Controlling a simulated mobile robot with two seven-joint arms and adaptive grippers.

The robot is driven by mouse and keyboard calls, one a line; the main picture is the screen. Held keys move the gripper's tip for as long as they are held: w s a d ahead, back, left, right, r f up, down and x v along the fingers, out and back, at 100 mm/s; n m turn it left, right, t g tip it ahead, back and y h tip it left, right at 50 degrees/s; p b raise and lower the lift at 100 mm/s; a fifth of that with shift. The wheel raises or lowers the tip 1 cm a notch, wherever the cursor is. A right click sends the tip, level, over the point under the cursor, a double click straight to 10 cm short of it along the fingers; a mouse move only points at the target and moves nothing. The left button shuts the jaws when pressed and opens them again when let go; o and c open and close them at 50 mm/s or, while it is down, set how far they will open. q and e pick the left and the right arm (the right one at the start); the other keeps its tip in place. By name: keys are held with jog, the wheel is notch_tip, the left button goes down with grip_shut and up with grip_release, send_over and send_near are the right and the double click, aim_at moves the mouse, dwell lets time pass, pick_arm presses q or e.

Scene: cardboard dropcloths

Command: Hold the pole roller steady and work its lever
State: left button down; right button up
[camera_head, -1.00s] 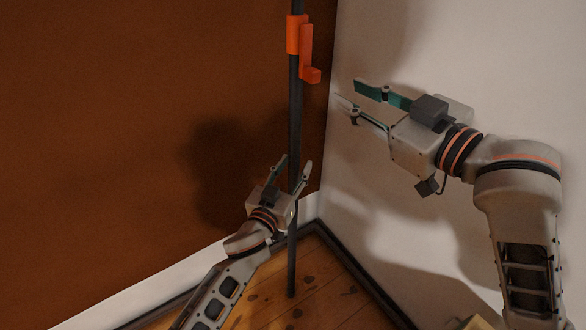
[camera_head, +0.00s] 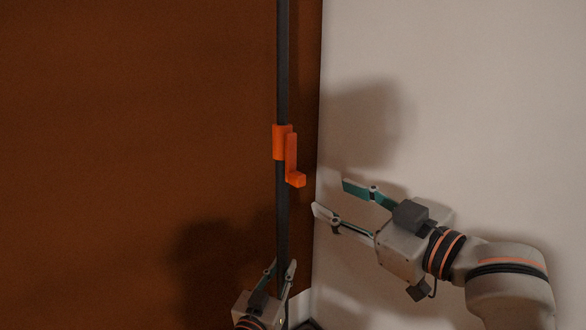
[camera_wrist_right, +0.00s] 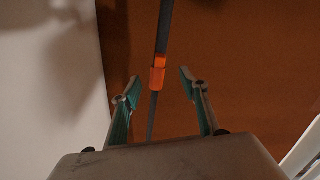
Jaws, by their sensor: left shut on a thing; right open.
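The pole roller's dark pole (camera_head: 283,75) stands upright near the wall corner, its top out of view. Its orange lever (camera_head: 292,160) hangs from an orange collar (camera_head: 281,142) around the pole. My left gripper (camera_head: 281,268) is shut on the pole, well below the lever. My right gripper (camera_head: 329,197) is open and empty, right of the pole and slightly below the lever, not touching it. In the right wrist view, the pole (camera_wrist_right: 163,35) and orange lever part (camera_wrist_right: 157,76) show beyond and between the open fingers (camera_wrist_right: 160,85).
A brown wall (camera_head: 130,120) is behind and left of the pole. A pale wall (camera_head: 480,90) is to the right, close behind my right arm. The space between my right gripper and the lever is clear.

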aim_at(302, 181)
jog(key=shift+o, duration=1)
jog(key=shift+w+a+m, duration=0.1)
jog(key=shift+w+m, duration=0.05)
jog(key=shift+m, duration=0.15)
jog(key=shift+w+a+f+m, duration=0.2)
jog(key=shift+w+a+m, duration=0.35)
jog(key=shift+w+a, duration=0.8)
jog(key=shift+w+a+f+m, duration=0.2)
jog(key=shift+w+a+m, duration=0.5)
jog(key=shift+w, duration=1.15)
jog(key=shift+w+a+f+m, duration=0.2)
jog(key=shift+w+a+m, duration=0.25)
jog(key=shift+w+a, duration=0.95)
jog(key=shift+w+d, duration=0.2)
jog(key=c, duration=1.7)
jog(key=shift+c, duration=0.2)
jog(key=shift+s, duration=0.1)
